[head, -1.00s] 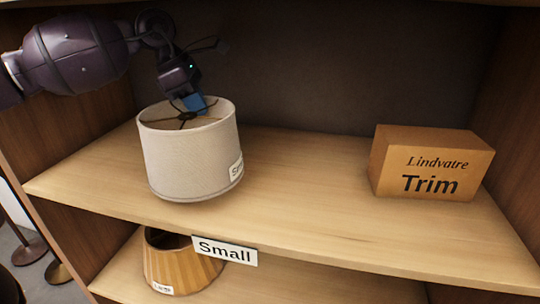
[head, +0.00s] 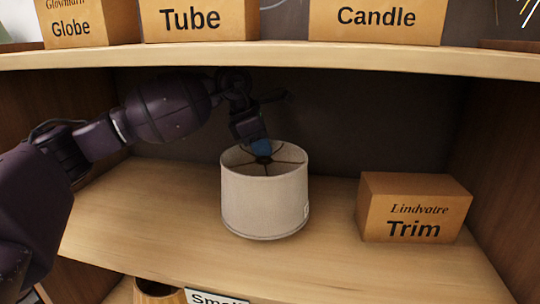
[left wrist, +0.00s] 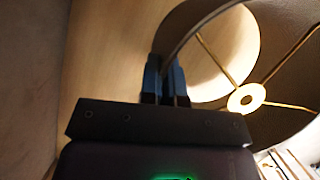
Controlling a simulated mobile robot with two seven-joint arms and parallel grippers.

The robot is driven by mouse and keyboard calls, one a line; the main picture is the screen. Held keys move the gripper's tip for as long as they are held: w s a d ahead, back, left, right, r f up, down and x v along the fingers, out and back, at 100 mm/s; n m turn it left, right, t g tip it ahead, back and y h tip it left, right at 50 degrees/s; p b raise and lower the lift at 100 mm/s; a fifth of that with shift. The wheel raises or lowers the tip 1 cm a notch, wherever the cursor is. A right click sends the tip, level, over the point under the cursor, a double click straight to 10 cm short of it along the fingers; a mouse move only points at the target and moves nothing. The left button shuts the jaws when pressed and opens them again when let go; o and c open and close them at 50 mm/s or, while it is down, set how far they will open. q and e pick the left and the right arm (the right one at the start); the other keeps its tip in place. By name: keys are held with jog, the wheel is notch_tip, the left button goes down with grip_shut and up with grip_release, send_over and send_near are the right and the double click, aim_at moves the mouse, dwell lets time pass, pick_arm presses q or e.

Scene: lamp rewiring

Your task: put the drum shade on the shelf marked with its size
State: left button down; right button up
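The drum shade (head: 264,200) is pale fabric with a dark spoked ring at its open top. It is upright over the middle shelf, left of the Trim box; I cannot tell if its base touches the board. A small tag at its right edge is turned too far to read. My left gripper (head: 262,148) is at its back rim, blue fingertips close together with the rim between them; the fingers also show in the left wrist view (left wrist: 166,82). My right gripper is out of view.
The Trim box (head: 412,210) stands to the right on the same shelf (head: 160,215), with a gap to the shade. Boxes marked Globe (head: 72,28), Tube (head: 190,20) and Candle (head: 376,18) stand on the shelf above.

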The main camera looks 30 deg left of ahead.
aim_at(273, 167)
pick_arm(q)
jog(key=shift+w+d, duration=0.5)
jog(key=shift+d, duration=0.1)
jog(key=shift+d+f+p, duration=0.1)
jog(key=shift+f+p, duration=0.2)
jog(key=shift+p, duration=0.05)
notch_tip(273, 167, down, 2)
jog(key=shift+w+f+p, duration=0.1)
jog(key=shift+f+p, duration=0.05)
jog(key=shift+p, duration=0.3)
jog(key=shift+f, duration=0.35)
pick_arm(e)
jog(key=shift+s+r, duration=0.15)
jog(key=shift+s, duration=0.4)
pick_arm(q)
jog(key=shift+f, duration=0.1)
jog(key=c, duration=1.3)
grip_release()
jog(key=shift+c, duration=0.2)
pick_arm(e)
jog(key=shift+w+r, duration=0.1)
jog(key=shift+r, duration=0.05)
